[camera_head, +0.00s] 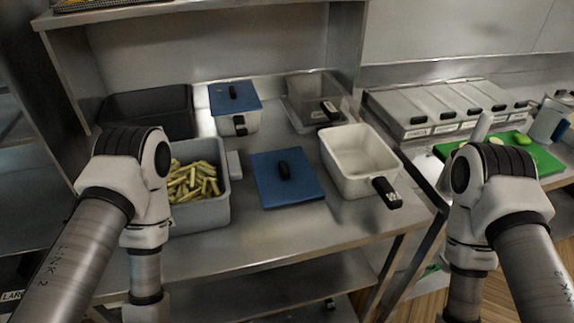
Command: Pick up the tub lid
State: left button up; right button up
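A square blue lid (290,191) with a black knob lies flat on the steel table, right of the grey tub of cut fries. An open white tub (357,172) with a black handle stands to its right; it looks empty. A second blue lid (242,100) with a black knob sits on another white tub (240,124) with a black handle at the back of the table. Both of my arms show at the left and right, bending down out of the bottom of the picture. Neither gripper is in view.
The grey tub (214,216) of fries stands left of the loose lid. A dark empty bin (150,108) and a clear container (309,88) stand at the back. Lidded steel bins (425,107) and a green board (545,160) are at the right. The table's front strip is clear.

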aim_at(283, 177)
jog(key=i+l, duration=0.15)
jog(key=l, duration=0.2)
jog(key=i+l+u, duration=0.1)
jog(key=l, duration=0.3)
jog(key=i+l+u, duration=0.1)
jog(key=l, duration=0.25)
jog(key=i, duration=0.05)
